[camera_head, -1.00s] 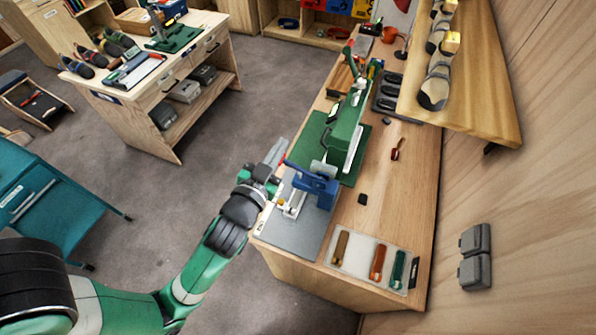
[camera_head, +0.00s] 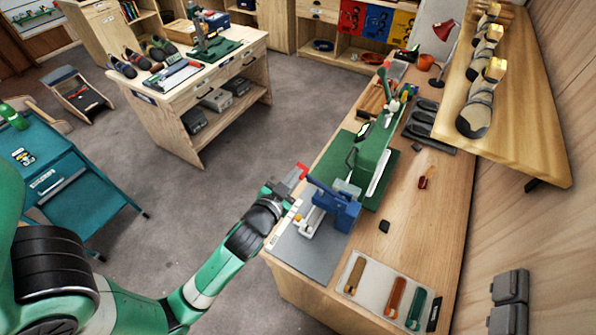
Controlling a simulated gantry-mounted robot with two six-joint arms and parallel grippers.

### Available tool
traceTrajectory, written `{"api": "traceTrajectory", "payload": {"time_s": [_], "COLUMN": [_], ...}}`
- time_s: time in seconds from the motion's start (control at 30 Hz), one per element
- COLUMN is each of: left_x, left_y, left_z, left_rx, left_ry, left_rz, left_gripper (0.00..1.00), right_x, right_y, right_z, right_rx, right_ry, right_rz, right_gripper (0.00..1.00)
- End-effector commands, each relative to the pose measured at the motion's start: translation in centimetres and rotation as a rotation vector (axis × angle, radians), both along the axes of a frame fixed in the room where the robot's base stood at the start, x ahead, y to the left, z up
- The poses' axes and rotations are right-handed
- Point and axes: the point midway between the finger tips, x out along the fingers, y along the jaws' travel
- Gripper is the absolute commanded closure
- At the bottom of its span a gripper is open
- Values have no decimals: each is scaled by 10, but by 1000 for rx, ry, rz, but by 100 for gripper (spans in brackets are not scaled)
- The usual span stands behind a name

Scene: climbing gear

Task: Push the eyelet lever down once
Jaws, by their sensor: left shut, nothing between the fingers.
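The blue eyelet press (camera_head: 338,203) stands on a grey mat (camera_head: 310,254) at the near left end of the workbench. Its lever slants up and left from the blue body to a red tip (camera_head: 302,169). My left gripper (camera_head: 294,177) is shut and empty, close beside the red tip on its left. I cannot tell whether the fingers touch the lever. My right gripper is not in view.
A green machine (camera_head: 372,160) stands on a green mat just behind the press. A tray (camera_head: 375,297) of coloured handled tools lies at the bench's near edge. A shoe shelf (camera_head: 535,130) overhangs the right side. Open floor lies left of the bench.

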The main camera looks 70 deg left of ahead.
Motion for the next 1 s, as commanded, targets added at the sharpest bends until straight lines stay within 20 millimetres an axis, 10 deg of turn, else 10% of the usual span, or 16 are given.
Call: {"api": "traceTrajectory", "payload": {"time_s": [0.2,0.47,1.0], "left_x": [36,28,31], "left_y": [32,39,37], "left_z": [-11,-47,-52], "left_rx": [-1,-1,-10], "left_ry": [0,3,-7], "left_rz": [2,0,-11], "left_gripper": [100,100,100], "right_x": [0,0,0], "right_y": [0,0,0], "right_z": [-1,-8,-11], "right_rx": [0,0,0], "right_ry": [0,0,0], "right_rz": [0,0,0], "right_gripper": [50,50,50]}}
